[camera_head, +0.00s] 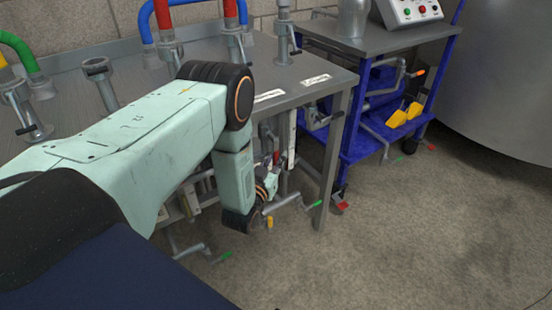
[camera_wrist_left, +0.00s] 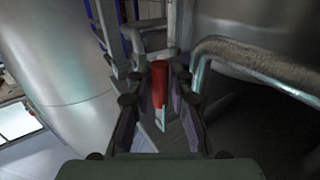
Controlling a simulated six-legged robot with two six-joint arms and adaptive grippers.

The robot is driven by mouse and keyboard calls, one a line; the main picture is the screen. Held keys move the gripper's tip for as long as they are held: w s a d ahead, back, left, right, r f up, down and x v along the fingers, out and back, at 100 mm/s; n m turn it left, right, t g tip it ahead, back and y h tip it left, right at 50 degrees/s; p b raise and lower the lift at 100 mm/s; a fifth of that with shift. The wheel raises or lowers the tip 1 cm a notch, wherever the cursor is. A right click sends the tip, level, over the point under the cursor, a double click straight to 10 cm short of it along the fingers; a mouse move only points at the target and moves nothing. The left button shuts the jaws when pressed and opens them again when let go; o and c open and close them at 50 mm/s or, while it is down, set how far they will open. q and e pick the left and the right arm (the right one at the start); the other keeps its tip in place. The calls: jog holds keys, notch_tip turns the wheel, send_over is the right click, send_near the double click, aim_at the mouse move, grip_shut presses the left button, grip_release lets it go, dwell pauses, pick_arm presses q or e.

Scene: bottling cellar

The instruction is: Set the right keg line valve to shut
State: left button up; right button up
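A red handle (camera_wrist_left: 160,84) with a pale metal stem stands between the two dark fingers of my left gripper (camera_wrist_left: 160,92) in the left wrist view. The fingers are apart, with a gap visible on each side of the handle. In the head view, my left gripper (camera_head: 268,182) is below the front edge of the steel table, partly hidden by my wrist. A red handle (camera_head: 276,157) shows just beside it. The valve's body and pipe are mostly hidden, and I cannot read whether it is open or shut. My right gripper is not in view.
The steel table (camera_head: 295,92) carries two white labels near its front edge and taps with red, blue and green hoses. A blue cart (camera_head: 358,140) and a large tank (camera_head: 505,80) stand to the right. The floor (camera_head: 420,235) in front is clear.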

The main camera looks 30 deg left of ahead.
pick_arm(q)
grip_shut()
jog(key=shift+f, duration=0.1)
dwell(0.3)
